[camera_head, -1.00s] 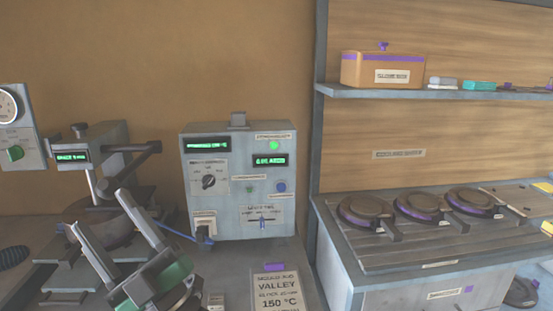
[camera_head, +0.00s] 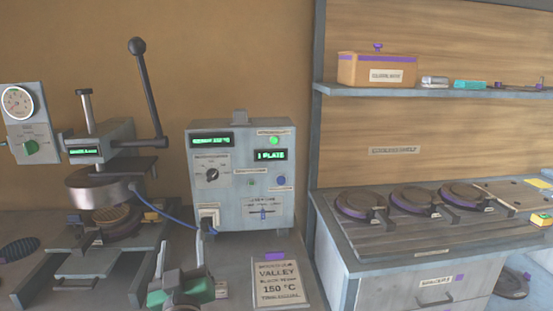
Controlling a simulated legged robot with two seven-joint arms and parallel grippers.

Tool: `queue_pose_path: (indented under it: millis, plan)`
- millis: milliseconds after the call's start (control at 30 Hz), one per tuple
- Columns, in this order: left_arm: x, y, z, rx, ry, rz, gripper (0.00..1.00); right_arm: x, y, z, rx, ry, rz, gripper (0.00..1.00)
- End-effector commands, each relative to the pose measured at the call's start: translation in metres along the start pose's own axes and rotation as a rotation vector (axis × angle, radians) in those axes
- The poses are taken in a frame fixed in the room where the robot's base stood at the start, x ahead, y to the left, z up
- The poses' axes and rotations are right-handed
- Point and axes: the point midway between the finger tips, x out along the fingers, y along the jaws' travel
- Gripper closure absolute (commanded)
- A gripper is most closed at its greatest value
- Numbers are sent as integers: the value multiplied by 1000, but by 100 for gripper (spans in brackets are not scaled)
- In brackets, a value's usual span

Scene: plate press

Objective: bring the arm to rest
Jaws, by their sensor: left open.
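My left gripper (camera_head: 181,242) is open and empty at the bottom, its two fingers pointing up in front of the control box. The plate press (camera_head: 105,150) stands at the left. Its long black lever (camera_head: 149,90) with a ball knob stands up, leaning slightly left. Its round upper platen (camera_head: 95,193) is raised above a brown patterned plate (camera_head: 112,214) on the lower part. The gripper is right of the press and apart from it. My right gripper is not in view.
A control box (camera_head: 242,180) showing "1 PLATE" stands behind my gripper. A card reading "VALLEY 150 °C" (camera_head: 281,283) lies right of it. A rack with several round dark pans (camera_head: 365,204) is at the right. A shelf (camera_head: 430,92) above holds a tan box (camera_head: 377,70).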

Motion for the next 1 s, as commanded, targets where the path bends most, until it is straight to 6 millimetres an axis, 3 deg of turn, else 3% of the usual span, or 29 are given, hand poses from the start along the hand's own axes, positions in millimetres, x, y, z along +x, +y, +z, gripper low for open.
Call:
queue_pose_path:
  millis: [67,133,200,300,400,500,700,733,800,1000]
  plan:
    - [-10,-3,52,39,-205,42,40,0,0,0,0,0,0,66]
    - [-32,-11,106,86,-430,76,40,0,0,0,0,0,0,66]
    - [-66,-25,154,133,-655,94,40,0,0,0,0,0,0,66]
    - [-119,-48,201,195,-924,101,40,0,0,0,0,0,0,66]
    - [-168,-72,228,244,-1138,89,40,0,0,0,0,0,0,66]
    - [-212,-94,242,287,-1312,72,40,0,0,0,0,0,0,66]
    - [-286,-131,252,358,-1589,26,40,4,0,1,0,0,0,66]
    - [-288,-134,269,356,-1581,28,40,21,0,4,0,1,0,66]
    - [-290,-137,284,355,-1577,29,40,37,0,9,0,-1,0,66]
    - [-296,-146,317,354,-1574,30,40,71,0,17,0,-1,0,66]
